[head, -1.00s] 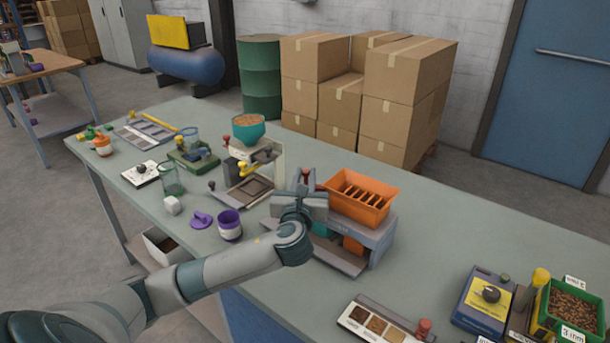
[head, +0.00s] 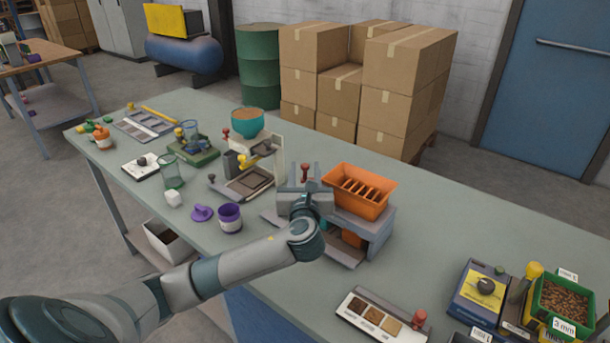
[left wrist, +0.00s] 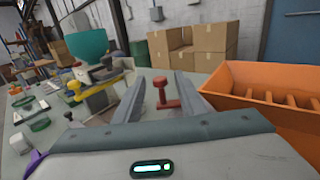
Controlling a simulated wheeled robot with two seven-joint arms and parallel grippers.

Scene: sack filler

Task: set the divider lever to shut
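The orange divider box (head: 372,205) with slats inside sits on a grey stand (head: 376,237) at the middle of the bench. A red lever (head: 305,171) with a knob stands upright beside its left side. My left gripper (head: 304,173) is at that side, its two fingers apart and pointing away from me. In the left wrist view the red lever (left wrist: 164,92) shows in the gap between the open fingers, and I see no finger touching it. The orange box (left wrist: 265,95) is right of the fingers. The lever's base is partly hidden. My right gripper is not in view.
Left of the gripper stands a filler with a teal hopper (head: 247,122). A purple cup (head: 229,217) is nearer me. A sample tray (head: 372,318) and a green bin of pellets (head: 566,300) lie to the right. Bare bench lies between the divider and the bin.

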